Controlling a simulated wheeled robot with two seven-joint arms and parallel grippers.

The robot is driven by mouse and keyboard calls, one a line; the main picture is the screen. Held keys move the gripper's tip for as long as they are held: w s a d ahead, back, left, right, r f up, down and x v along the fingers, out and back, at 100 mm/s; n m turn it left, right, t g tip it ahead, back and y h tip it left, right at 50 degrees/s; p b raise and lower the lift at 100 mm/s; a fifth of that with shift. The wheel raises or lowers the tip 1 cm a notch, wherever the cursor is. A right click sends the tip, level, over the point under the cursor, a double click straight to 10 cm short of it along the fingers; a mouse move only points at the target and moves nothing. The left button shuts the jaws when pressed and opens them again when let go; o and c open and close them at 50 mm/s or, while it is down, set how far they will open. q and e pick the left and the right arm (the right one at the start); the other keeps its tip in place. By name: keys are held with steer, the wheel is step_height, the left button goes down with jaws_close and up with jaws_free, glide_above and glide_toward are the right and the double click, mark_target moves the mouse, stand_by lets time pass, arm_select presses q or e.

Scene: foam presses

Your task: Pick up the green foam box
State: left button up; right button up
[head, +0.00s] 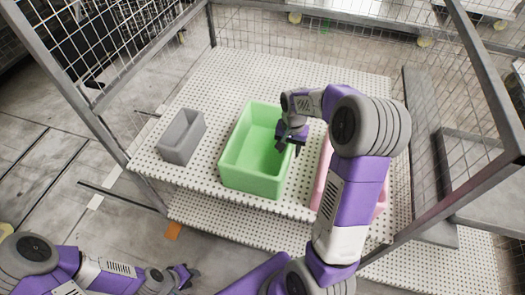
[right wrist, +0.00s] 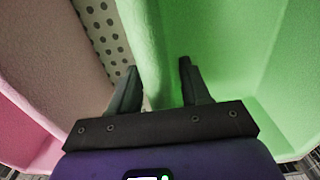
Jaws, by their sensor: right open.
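The green foam box (head: 254,182) stands open-topped on the white perforated shelf (head: 222,75). My right gripper (head: 298,138) is over the box's right wall. In the right wrist view my right gripper (right wrist: 158,82) is open, with one finger on each side of the green box's wall (right wrist: 160,40). No grip on the wall shows. My left gripper (head: 189,277) is low at the bottom left, off the shelf and away from the box. It is too small to tell whether its fingers are apart.
A small grey box (head: 182,137) stands left of the green one. A pink box (head: 323,172) stands close on the right, partly hidden by my right arm; a narrow gap separates it from the green box (right wrist: 103,32). Grey metal posts and mesh (head: 120,45) frame the shelf.

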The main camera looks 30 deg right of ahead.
jaws_close()
